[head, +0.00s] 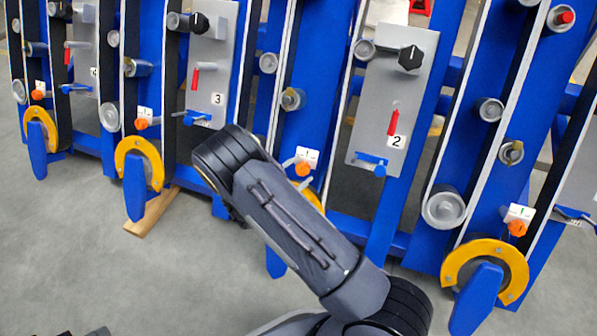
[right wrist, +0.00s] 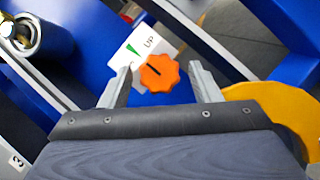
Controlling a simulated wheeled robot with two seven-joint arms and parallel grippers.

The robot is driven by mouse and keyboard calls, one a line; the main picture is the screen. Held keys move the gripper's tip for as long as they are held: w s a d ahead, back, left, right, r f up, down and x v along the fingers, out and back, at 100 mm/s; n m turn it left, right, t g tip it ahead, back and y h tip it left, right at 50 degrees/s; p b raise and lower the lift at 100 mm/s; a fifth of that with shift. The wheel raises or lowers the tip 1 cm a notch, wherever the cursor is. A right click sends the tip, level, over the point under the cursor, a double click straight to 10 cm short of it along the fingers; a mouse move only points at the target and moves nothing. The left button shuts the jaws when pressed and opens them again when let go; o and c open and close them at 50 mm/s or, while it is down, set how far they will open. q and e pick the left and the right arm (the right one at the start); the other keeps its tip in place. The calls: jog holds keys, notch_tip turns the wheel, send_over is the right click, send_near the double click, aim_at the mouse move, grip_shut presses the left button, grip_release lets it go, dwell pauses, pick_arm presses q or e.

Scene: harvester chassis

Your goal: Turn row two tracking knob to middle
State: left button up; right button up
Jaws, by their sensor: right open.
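An orange lobed knob (head: 302,168) sits below a small white label on the blue frame between the grey plates marked 3 and 2. In the right wrist view the orange knob (right wrist: 160,73) has a black line on its face, pointing up and left. The white label (right wrist: 146,42) beside it reads UP and has a green wedge. My right gripper (right wrist: 159,68) is open, with one finger on each side of the knob; I cannot tell whether they touch it. In the head view my right arm hides most of the gripper. My left gripper is not clearly visible.
A yellow curved guard (right wrist: 270,105) lies close right of the gripper. A metal roller (right wrist: 40,38) is at upper left. Similar orange knobs stand at the right (head: 517,228) and left (head: 141,123). The grey floor (head: 185,270) in front is mostly clear.

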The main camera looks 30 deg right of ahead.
jog(key=shift+a, duration=0.1)
jog(key=shift+s+a+r, duration=0.1)
jog(key=shift+a, duration=0.25)
jog(key=f+p+v, duration=0.1)
jog(key=p+v, duration=0.1)
jog(key=v, duration=0.5)
jog(key=shift+r, duration=0.4)
jog(key=shift+d+r, duration=0.1)
